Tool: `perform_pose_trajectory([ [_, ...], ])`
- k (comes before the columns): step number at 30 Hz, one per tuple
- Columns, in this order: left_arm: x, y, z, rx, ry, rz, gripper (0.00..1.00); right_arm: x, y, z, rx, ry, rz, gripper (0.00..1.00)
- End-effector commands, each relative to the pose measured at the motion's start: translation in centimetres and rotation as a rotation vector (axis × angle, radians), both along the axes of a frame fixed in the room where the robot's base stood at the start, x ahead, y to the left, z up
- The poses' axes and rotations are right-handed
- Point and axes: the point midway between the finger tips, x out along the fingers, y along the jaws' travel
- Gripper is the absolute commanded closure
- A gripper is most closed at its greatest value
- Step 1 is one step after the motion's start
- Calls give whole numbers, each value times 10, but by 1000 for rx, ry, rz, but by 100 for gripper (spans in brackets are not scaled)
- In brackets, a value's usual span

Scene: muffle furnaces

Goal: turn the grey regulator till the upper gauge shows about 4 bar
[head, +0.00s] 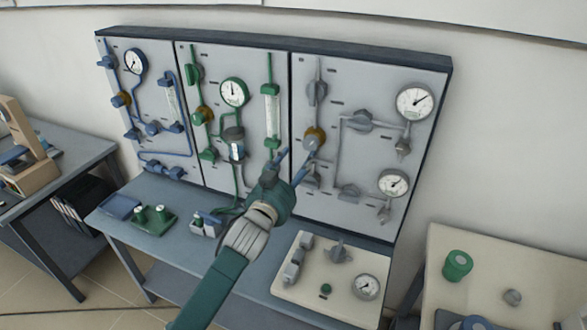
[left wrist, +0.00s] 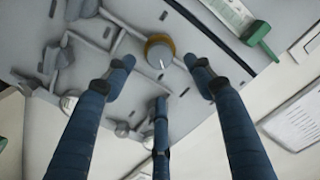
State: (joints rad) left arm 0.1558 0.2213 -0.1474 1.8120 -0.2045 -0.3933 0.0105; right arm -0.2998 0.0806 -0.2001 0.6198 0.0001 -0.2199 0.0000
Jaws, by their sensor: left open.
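The grey regulator (head: 314,139) is a round grey knob with a brass collar on the right-hand grey panel. It also shows in the left wrist view (left wrist: 159,54), with a white mark on its face. My left gripper (head: 294,160) is open and empty, just below and in front of the knob. In the left wrist view the spread fingers (left wrist: 163,75) point at the knob, which lies beyond their tips, apart from them. The upper gauge (head: 414,101) is a white dial at the panel's upper right; its needle points to the upper right, its numbers too small to read. My right gripper is out of view.
A lower gauge (head: 393,183) and several grey valves, such as one upper valve (head: 359,121), share the panel with thin pipes. Green and blue panels stand to the left. A cream board (head: 318,284) with parts lies on the bench below.

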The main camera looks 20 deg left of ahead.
Motion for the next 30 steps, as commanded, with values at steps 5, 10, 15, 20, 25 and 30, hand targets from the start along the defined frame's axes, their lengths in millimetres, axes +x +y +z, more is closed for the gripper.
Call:
perform_pose_trajectory([
  [5, -22, 1, 0, 1, 0, 1, 46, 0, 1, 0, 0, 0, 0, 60],
  [10, -28, 1, 0, 1, 0, 1, 46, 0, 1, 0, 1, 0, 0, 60],
  [15, -27, 1, 0, 1, 0, 1, 46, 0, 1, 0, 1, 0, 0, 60],
  [20, -27, 1, 0, 1, 0, 1, 46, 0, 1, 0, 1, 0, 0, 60],
  [25, -27, 1, 0, 1, 0, 1, 46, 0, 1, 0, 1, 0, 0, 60],
  [30, -27, 1, 0, 1, 0, 1, 46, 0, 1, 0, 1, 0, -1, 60],
])
